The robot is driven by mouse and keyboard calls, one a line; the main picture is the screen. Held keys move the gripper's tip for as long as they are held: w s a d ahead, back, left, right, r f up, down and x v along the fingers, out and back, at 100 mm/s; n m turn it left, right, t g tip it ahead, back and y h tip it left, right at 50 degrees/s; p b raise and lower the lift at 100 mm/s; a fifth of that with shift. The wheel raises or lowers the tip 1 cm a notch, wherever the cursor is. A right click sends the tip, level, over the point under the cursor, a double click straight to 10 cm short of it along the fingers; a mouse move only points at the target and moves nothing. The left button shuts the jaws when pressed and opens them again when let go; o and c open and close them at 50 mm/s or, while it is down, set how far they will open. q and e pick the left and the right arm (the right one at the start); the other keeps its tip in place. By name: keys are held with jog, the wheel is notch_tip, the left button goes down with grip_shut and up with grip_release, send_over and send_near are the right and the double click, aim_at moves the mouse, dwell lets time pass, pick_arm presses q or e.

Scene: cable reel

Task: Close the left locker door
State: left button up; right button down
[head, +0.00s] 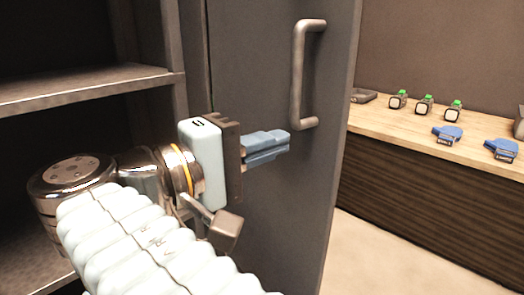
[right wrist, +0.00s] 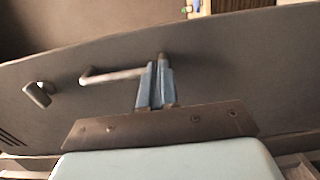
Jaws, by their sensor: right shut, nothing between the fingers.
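A dark grey locker door panel (head: 250,60) with a metal bar handle (head: 299,75) stands in the middle of the head view. To its left, the locker's inside with a shelf (head: 90,87) is open to view. My right gripper (head: 268,145) is in front of the panel, below and left of the handle. Its blue fingers are shut and empty. In the right wrist view, the shut fingers (right wrist: 155,87) point at a grey panel (right wrist: 230,70), with a bar handle (right wrist: 110,76) beside them. I cannot tell whether the fingers touch the panel. My left gripper is out of view.
A wooden counter (head: 400,128) stands to the right, with several small green-topped devices (head: 424,105) and two blue items (head: 447,134) on it. Pale floor (head: 385,250) lies clear in front. A second handle-like piece (right wrist: 38,94) shows in the right wrist view.

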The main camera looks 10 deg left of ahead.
aim_at(327, 126)
jog(key=x, duration=0.8)
jog(key=shift+w, duration=0.1)
jog(key=shift+w+d+f+b, duration=0.1)
jog(key=shift+d+b, duration=0.05)
jog(key=shift+b, duration=0.2)
